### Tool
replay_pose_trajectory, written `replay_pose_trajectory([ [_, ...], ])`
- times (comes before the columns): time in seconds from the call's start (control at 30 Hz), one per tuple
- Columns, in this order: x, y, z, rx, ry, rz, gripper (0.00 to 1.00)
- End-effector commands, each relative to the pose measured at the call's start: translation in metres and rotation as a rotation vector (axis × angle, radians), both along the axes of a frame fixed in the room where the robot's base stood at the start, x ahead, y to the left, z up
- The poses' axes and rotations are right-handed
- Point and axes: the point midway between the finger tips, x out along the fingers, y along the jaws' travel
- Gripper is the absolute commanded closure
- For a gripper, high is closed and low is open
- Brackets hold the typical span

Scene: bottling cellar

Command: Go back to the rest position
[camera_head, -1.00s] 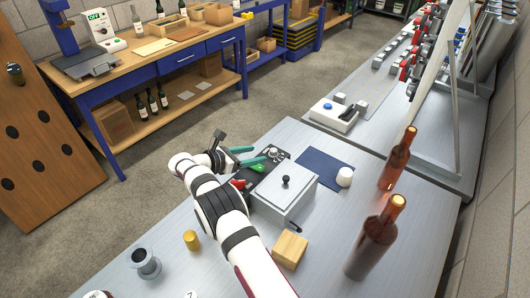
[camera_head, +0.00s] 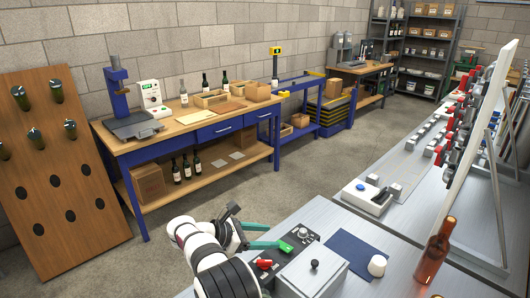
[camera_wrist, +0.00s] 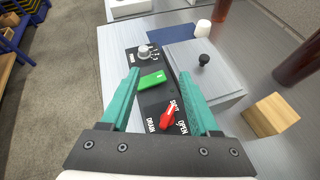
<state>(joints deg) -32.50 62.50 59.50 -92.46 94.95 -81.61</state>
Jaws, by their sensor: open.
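My gripper (camera_wrist: 156,105) is open and empty in the wrist view, its two teal fingers apart. Between and beyond them lies a dark control panel (camera_wrist: 153,78) with a grey knob, a green switch (camera_wrist: 152,79) and a red lever (camera_wrist: 168,117) with DRAIN, SHUT and OPEN printed near it. The red lever points towards the upper right, and I cannot tell which label it is set to. In the head view my gripper (camera_head: 262,236) is beside the panel (camera_head: 290,243), at the left end of the metal table.
A grey box with a black knob (camera_head: 313,272) stands right of the panel. A blue mat (camera_head: 356,252), a white cap (camera_head: 377,265) and a brown bottle (camera_head: 432,257) are further right. A wooden block (camera_wrist: 270,115) shows in the wrist view. The floor behind is clear.

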Motion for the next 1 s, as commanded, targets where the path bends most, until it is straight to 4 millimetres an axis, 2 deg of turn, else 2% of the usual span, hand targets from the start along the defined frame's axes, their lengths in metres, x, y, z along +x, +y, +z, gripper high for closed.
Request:
replay_pose_trajectory([
  [0.03,-0.016,-0.025,0.024,0.108,-0.046,-0.118,0.38],
  [0.07,-0.031,-0.042,0.037,0.190,-0.079,-0.212,0.38],
  [0.13,-0.081,-0.079,0.065,0.389,-0.174,-0.473,0.38],
  [0.17,-0.106,-0.092,0.074,0.467,-0.218,-0.591,0.38],
  [0.23,-0.170,-0.113,0.092,0.639,-0.325,-0.878,0.38],
  [0.27,-0.198,-0.118,0.097,0.706,-0.374,-1.008,0.38],
  [0.3,-0.236,-0.121,0.101,0.787,-0.436,-1.181,0.38],
  [0.4,-0.320,-0.114,0.099,0.944,-0.579,-1.601,0.38],
  [0.5,-0.376,-0.097,0.089,1.032,-0.677,-1.939,0.38],
  [0.6,-0.404,-0.083,0.079,1.068,-0.729,-2.151,0.38],
  [0.67,-0.411,-0.078,0.075,1.076,-0.743,-2.216,0.38],
  [1.0,-0.414,-0.076,0.074,1.076,-0.747,-2.242,0.38],
])
